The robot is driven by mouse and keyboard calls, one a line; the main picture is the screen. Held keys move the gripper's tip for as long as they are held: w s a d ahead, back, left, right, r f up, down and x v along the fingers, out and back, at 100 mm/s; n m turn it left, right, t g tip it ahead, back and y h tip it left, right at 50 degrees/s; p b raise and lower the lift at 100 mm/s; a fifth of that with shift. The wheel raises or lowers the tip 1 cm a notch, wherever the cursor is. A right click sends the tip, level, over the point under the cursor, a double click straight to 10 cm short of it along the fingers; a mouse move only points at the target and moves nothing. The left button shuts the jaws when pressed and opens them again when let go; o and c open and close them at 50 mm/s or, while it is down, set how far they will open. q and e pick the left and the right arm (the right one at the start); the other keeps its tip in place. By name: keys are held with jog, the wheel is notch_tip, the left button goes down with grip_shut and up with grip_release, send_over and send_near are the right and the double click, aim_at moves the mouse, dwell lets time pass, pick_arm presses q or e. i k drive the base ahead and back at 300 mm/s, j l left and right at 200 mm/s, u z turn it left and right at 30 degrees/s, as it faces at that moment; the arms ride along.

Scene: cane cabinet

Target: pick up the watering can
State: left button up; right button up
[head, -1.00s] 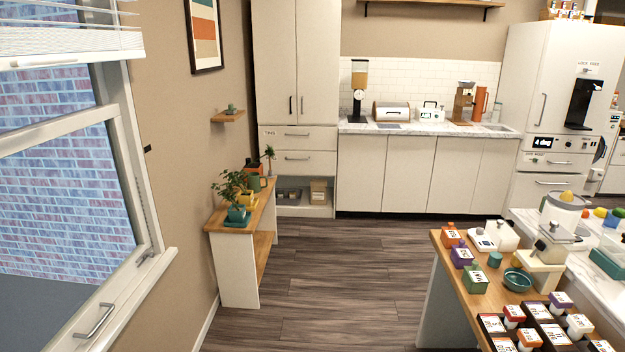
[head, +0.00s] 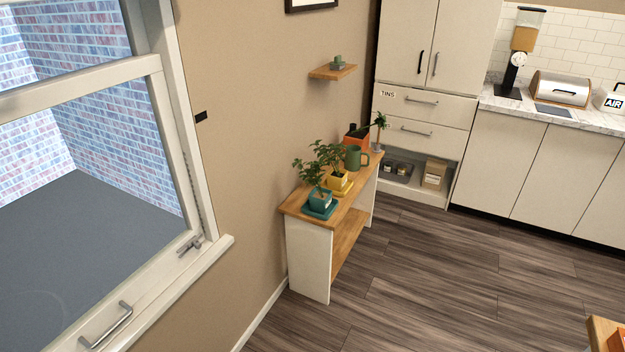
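A dark green can with a side handle (head: 353,158), which looks like the watering can, stands upright on the narrow wooden-topped shelf table (head: 293,204) against the wall. It is behind the potted plants and in front of an orange box-like item (head: 355,139); its spout cannot be made out. Neither of my grippers is in view.
Open dark wood floor (head: 420,285) lies to the right. A window (head: 110,180) fills the left.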

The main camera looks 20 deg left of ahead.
aim_at(352, 160)
jog(key=i+l+u, duration=1.3)
jog(key=l, duration=0.3)
